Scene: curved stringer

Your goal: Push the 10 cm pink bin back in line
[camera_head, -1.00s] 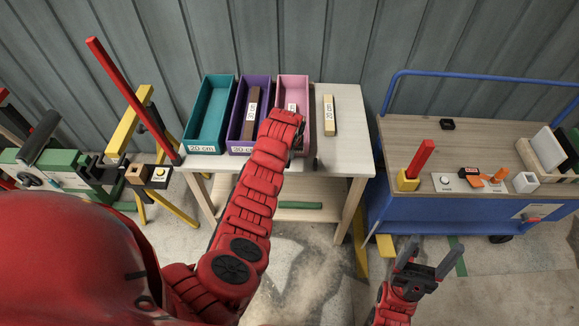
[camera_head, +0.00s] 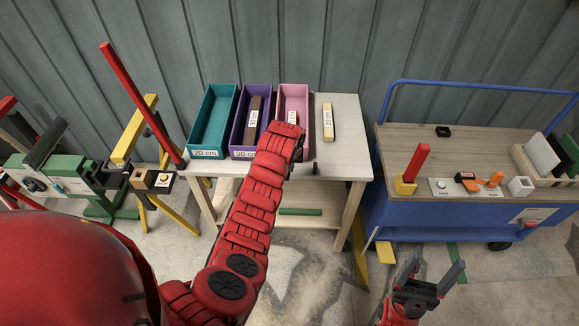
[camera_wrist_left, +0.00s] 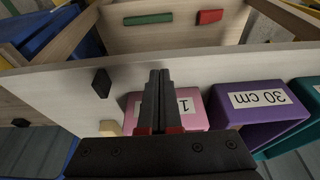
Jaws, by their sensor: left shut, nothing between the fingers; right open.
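The pink bin (camera_head: 301,91) stands on the pale table, right of the purple bin (camera_head: 240,97) and teal bin (camera_head: 214,112). A labelled piece lies in it. My left wrist hides its front in the head view; there the far rims look about level. In the left wrist view, its front (camera_wrist_left: 194,121) and partly covered label show behind my left gripper (camera_wrist_left: 160,76). That gripper is shut and empty, in front of the bin; I cannot tell whether it touches. My right gripper (camera_head: 434,277) is open and empty, low in front of the blue cart.
A labelled wooden block (camera_head: 328,122) lies right of the pink bin. A black piece (camera_wrist_left: 101,83) sits by the table's front edge. The blue cart (camera_head: 400,208) stands to the right. A yellow stand (camera_head: 134,130) with a red bar is at the left.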

